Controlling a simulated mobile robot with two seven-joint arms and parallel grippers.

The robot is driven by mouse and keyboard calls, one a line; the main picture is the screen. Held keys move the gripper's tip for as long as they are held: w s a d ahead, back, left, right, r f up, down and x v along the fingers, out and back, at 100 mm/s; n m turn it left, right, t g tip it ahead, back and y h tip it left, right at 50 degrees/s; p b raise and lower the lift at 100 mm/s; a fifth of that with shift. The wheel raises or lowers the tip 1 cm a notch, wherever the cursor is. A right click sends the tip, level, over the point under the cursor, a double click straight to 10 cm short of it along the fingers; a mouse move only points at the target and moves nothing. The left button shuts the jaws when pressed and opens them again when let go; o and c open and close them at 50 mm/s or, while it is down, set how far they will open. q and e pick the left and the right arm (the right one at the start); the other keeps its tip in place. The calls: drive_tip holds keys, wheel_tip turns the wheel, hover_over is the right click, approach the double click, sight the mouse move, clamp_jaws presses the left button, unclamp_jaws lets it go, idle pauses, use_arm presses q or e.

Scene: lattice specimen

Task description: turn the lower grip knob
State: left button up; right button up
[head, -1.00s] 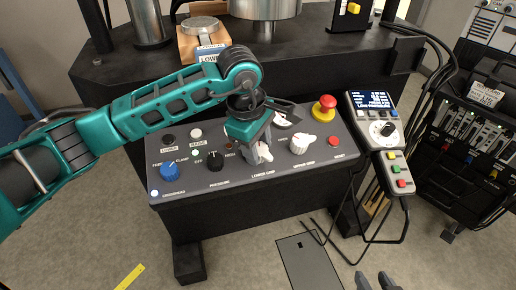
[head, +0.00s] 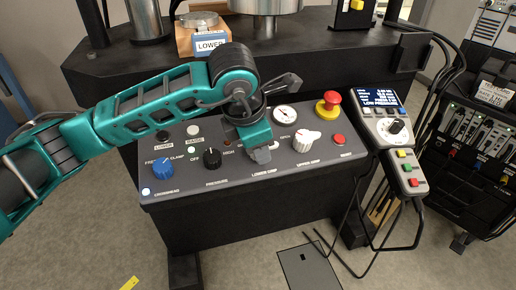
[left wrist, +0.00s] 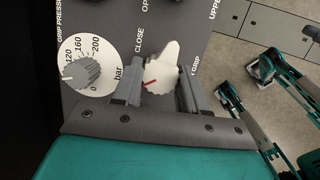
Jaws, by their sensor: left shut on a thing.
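The lower grip knob (left wrist: 160,66) is white with a red pointer mark. In the left wrist view it sits between the two grey fingers of my left gripper (left wrist: 158,88), which is shut on it. Its nose points towards the top of that picture, and the CLOSE label is beside it. In the head view my left gripper (head: 260,156) is down at the LOWER GRIP label on the sloping control panel (head: 215,190). There it hides most of the knob. My right gripper does not show.
The white upper grip knob (head: 306,140) and red emergency button (head: 328,103) are to the right. A handset (head: 389,125) with cables stands at the right.

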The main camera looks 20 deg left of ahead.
use_arm(q)
drive_tip(key=shift+n, duration=0.5)
drive_tip(key=shift+n+b, duration=0.4)
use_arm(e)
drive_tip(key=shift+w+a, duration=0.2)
use_arm(q)
drive_tip(key=o, duration=1.1)
drive_tip(key=shift+c, duration=0.2)
drive_tip(key=shift+s+r, duration=0.1)
drive_tip(key=d+p+v, duration=0.1)
drive_tip(key=p+v, duration=0.1)
drive_tip(key=v, duration=1)
drive_tip(key=shift+s+a+r+p, duration=0.25)
drive_tip(key=shift+a+r+p, duration=0.05)
drive_tip(key=shift+p, duration=0.1)
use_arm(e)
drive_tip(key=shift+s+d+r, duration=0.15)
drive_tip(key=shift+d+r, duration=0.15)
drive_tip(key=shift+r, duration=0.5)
